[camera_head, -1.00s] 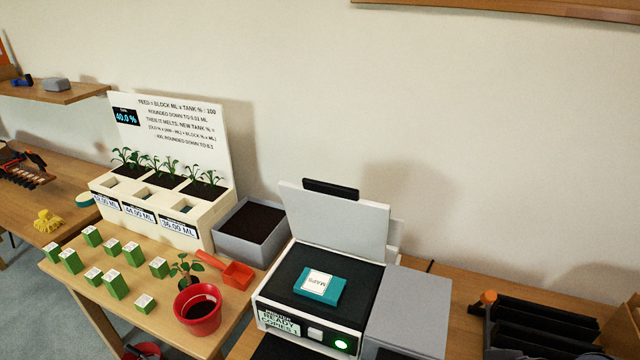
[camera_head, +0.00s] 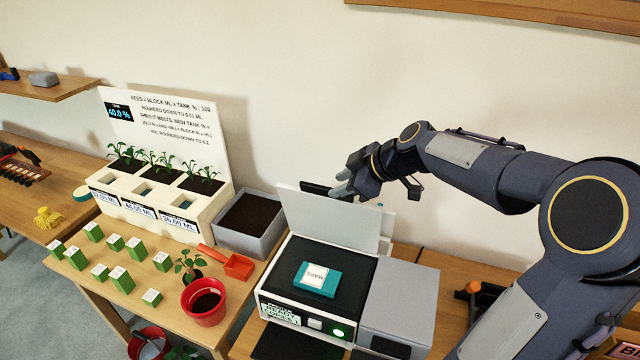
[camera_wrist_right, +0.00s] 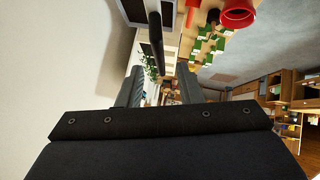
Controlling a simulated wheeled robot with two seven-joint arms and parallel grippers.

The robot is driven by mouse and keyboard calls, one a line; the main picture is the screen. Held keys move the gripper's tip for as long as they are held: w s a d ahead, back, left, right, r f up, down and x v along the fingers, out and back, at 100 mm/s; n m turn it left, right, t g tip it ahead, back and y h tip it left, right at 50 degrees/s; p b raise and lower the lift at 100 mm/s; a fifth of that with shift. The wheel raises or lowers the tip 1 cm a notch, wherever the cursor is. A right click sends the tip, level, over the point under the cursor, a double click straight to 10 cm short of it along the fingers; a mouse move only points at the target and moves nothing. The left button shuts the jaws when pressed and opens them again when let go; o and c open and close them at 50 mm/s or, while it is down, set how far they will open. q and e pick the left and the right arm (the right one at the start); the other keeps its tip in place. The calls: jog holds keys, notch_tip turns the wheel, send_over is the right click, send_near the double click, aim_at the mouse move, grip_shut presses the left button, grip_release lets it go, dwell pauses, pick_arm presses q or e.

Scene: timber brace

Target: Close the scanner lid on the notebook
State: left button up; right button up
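The scanner (camera_head: 312,307) has its grey lid (camera_head: 325,220) raised and leaning slightly back. A black handle bar (camera_head: 316,189) runs along the lid's top edge; its right end is hidden behind my right gripper. The teal notebook (camera_head: 317,280), with a white "MAPS" label, lies flat on the dark scanner bed. My right gripper (camera_head: 344,187) is at the right end of the handle. In the right wrist view, its two fingers (camera_wrist_right: 160,88) are apart, with the dark handle (camera_wrist_right: 155,35) in line with the gap; contact cannot be told. My left gripper is not in view.
A grey box (camera_head: 400,300) stands right of the scanner. To its left are a soil-filled grey bin (camera_head: 250,220), a red pot (camera_head: 204,300), a red scoop (camera_head: 238,266) and several green blocks (camera_head: 122,280). A planter (camera_head: 160,205) stands behind them. The wall is close behind the lid.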

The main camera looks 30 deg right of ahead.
aim_at(330, 188)
jog(key=shift+p+x, duration=0.5)
jog(key=shift+x, duration=1.85)
jog(key=shift+c, duration=0.3)
grip_shut()
